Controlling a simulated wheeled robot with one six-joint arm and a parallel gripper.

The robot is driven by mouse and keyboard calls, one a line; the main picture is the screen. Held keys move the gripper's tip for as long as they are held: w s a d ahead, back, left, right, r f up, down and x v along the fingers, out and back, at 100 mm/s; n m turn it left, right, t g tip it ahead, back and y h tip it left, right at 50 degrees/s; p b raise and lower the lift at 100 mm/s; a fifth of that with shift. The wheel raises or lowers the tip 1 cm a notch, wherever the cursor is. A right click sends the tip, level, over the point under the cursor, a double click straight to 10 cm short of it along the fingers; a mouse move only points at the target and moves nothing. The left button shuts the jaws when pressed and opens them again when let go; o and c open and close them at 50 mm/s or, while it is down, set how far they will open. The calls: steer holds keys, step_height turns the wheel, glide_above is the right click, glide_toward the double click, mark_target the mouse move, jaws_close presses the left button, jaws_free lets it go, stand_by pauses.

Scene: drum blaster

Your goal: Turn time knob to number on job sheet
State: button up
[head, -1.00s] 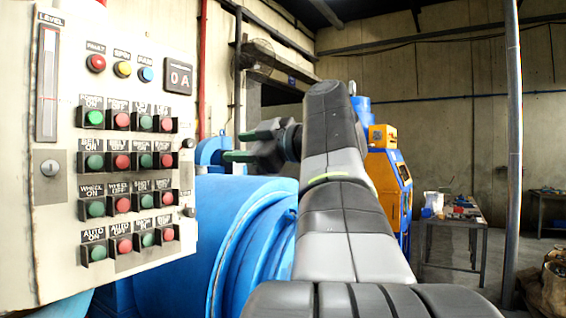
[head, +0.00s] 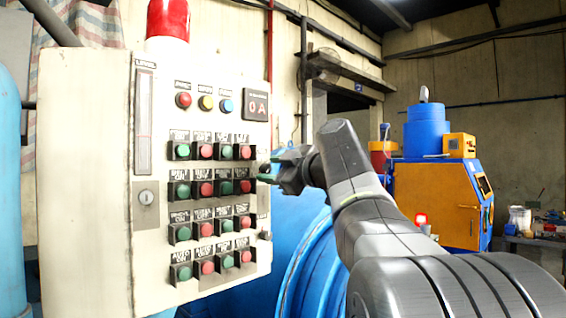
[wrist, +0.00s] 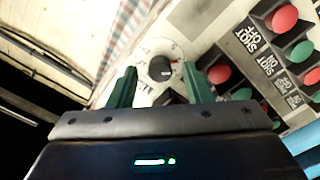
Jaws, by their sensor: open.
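A round white dial with a black knob (wrist: 162,68) shows in the wrist view, with a white mark on the knob and small lettering around it that is too blurred to read. It sits on the pale control panel (head: 92,190). My gripper (wrist: 159,66) is open, its two green fingers on either side of the knob in the picture; whether they touch it I cannot tell. In the head view my gripper (head: 268,170) is at the panel's right edge, and the dial cannot be made out there. No job sheet can be made out.
The panel's front has rows of green and red buttons (head: 205,188), a keyed lock (head: 146,198) and a display (head: 257,105) reading 0 A. A red lamp (head: 168,18) stands on top. A blue drum (head: 305,260) is below and behind my arm. A blue-and-orange machine (head: 437,200) stands at right.

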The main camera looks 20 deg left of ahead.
steer(key=shift+w+a, duration=0.2)
steer(key=shift+a, duration=0.35)
jaws_close()
steer(key=c, duration=1)
jaws_free()
